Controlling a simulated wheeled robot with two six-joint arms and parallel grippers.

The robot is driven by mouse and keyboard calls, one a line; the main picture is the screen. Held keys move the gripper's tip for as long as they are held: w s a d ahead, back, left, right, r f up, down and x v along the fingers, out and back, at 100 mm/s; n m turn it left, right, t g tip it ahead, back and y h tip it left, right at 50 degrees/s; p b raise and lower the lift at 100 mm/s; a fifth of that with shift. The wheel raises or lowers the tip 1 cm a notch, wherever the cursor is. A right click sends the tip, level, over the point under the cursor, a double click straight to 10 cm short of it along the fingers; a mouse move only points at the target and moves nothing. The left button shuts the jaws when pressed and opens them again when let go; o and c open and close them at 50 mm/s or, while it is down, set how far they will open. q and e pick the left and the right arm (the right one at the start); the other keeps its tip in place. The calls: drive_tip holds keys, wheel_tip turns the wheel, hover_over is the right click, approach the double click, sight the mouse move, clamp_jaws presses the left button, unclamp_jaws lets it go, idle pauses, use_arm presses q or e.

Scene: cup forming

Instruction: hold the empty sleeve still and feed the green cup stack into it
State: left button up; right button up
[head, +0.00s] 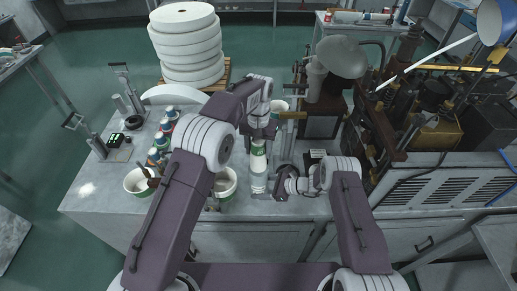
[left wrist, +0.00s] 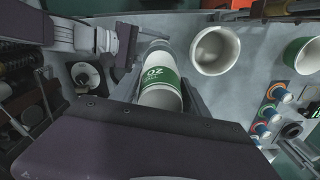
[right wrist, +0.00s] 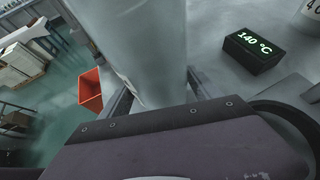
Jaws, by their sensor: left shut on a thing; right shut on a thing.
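The green cup stack (head: 258,150) is white with a green band. My left gripper (head: 258,136) is shut on it; it also shows in the left wrist view (left wrist: 160,92) between the fingers. The sleeve (head: 259,183) is a pale tube in line with the stack, on its near side in the head view. My right gripper (head: 274,184) is shut around the sleeve, which fills the upper middle of the right wrist view (right wrist: 140,50). The stack and sleeve look end to end; I cannot tell whether the stack's end is inside.
White-and-green tubs (head: 226,186) and (head: 138,182) stand left of the sleeve. Several small capped jars (head: 160,140) stand in a row on the bench (head: 90,188). A black display reading 140 °C (right wrist: 255,50) sits nearby. The forming machine (head: 330,110) stands to the right.

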idle(0.6)
use_arm(q)
drive_tip(key=shift+f, duration=3.95)
drive_tip(key=o, duration=1.5)
drive_tip(key=shift+r, duration=3.55)
